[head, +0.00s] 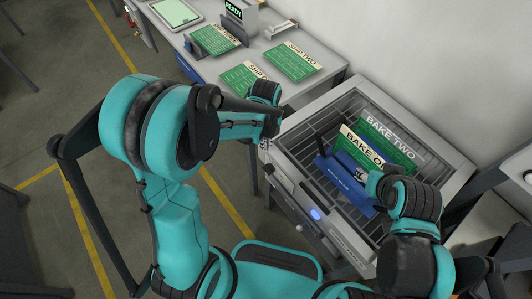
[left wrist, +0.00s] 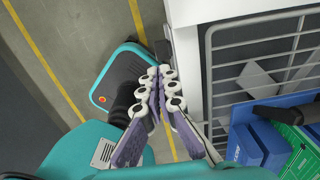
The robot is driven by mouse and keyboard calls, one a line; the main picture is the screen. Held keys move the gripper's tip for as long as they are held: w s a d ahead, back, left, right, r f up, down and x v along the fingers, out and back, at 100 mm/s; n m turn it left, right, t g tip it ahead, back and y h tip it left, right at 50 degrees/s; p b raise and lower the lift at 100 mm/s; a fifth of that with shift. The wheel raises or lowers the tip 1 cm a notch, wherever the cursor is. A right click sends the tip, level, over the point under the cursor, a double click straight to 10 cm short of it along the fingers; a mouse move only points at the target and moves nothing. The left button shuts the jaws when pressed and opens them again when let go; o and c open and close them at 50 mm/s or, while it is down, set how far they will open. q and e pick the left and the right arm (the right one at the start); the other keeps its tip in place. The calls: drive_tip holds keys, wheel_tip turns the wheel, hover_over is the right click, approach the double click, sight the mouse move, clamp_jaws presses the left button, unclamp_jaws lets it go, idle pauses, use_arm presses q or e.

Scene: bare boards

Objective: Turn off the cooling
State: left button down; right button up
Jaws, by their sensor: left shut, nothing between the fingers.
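The open-topped machine (head: 285,150) has a grey rim, a wire rack inside and controls on its front face. A blue-lit button (head: 315,213) glows there, and a dark knob (head: 268,169) sits further left. My left gripper (head: 266,142) is shut and empty beside the machine's left front corner, above the dark knob. In the left wrist view its closed fingers (left wrist: 156,85) point along the white machine edge (left wrist: 186,70); I cannot tell whether they touch. My right gripper (head: 368,183) is at the blue carrier (head: 340,180) in the machine; its fingers are mostly hidden.
Green boards labelled BAKE TWO (head: 385,140) and BAKE ONE (head: 352,148) stand in the blue carrier. A table behind holds a board labelled SHIP TWO (head: 292,62), other boards and a READY display (head: 234,9). A wall stands at the right.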

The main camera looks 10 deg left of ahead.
sight(266, 166)
use_arm(q)
wheel_tip(266, 166, down, 13)
drive_tip(key=b, duration=0.5)
use_arm(e)
wheel_tip(266, 166, down, 6)
drive_tip(key=shift+r, duration=0.1)
use_arm(q)
drive_tip(key=shift+w, duration=0.15)
